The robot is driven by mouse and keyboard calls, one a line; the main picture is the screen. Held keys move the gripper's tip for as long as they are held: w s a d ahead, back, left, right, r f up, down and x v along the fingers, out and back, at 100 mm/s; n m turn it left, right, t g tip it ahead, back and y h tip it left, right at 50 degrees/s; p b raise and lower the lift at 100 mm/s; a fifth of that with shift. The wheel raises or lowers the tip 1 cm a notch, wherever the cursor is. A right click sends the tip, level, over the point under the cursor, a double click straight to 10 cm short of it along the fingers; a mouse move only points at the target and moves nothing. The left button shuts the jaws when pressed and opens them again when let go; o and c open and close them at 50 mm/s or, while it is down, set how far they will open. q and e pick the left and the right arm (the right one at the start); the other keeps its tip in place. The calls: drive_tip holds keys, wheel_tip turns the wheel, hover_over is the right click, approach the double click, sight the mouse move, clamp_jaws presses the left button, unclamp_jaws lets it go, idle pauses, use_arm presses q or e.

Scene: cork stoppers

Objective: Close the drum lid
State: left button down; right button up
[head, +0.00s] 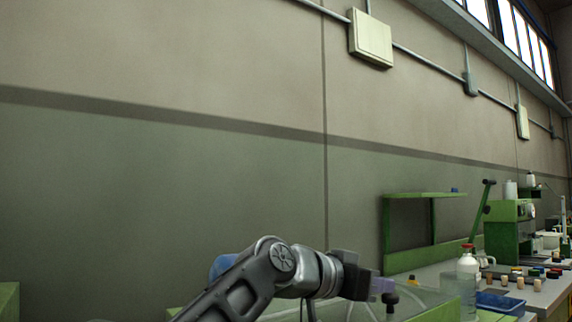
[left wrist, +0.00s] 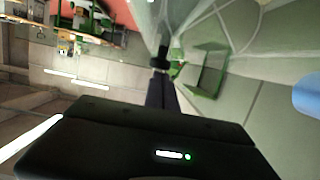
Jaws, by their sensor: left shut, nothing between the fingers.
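My left gripper (head: 384,287) is at the bottom centre of the head view, its arm coming in from the lower left. Its narrow fingers are together and hold nothing. A clear, curved cover (head: 424,297), which looks like the drum lid, lies just below and right of the fingers. A small dark knob (head: 391,299) shows just under the fingertips; I cannot tell whether they touch it. In the left wrist view the shut fingers (left wrist: 161,72) point up the picture beside a pale see-through surface (left wrist: 212,22). The drum body is mostly hidden or out of frame, and the lid's angle is unclear.
Right of the gripper, a bench holds a white bottle with a red cap (head: 467,268), a blue tray (head: 499,303), several corks and a green machine (head: 508,232). A green frame (head: 410,228) stands behind.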

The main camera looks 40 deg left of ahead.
use_arm(q)
drive_tip(key=shift+w+f, duration=0.15)
drive_tip(key=shift+f, duration=0.6)
wheel_tip(320, 180, up, 5)
drive_tip(key=p, duration=0.4)
drive_tip(key=shift+r, duration=0.2)
drive_tip(key=v, duration=1)
drive_tip(key=shift+a, duration=0.1)
